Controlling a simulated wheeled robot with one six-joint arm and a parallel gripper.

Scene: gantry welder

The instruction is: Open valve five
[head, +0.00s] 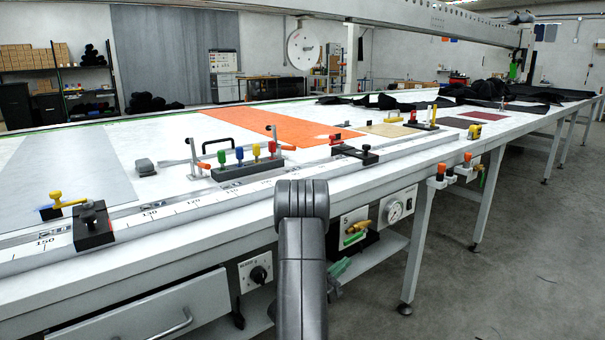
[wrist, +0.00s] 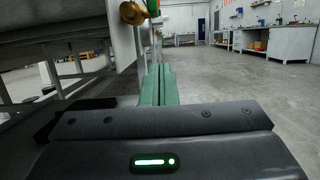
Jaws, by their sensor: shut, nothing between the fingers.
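Valve five is a brass valve (head: 358,228) with a green lever (head: 354,238), on a white panel marked 5 (head: 347,218) under the table edge, just right of my arm in the head view. In the wrist view, a brass fitting (wrist: 132,13) and a green part (wrist: 153,8) show at the top, beyond and above the fingertips. My gripper (wrist: 157,70) has green fingers pressed together, with nothing between them. In the head view, my gripper (head: 341,268) is partly hidden behind my arm, below the valve and apparently apart from it.
A pressure gauge (head: 395,210) sits right of the valve. A blower knob panel (head: 256,271) and drawer (head: 165,315) are left. A table leg (head: 417,245) stands right; open floor lies beyond.

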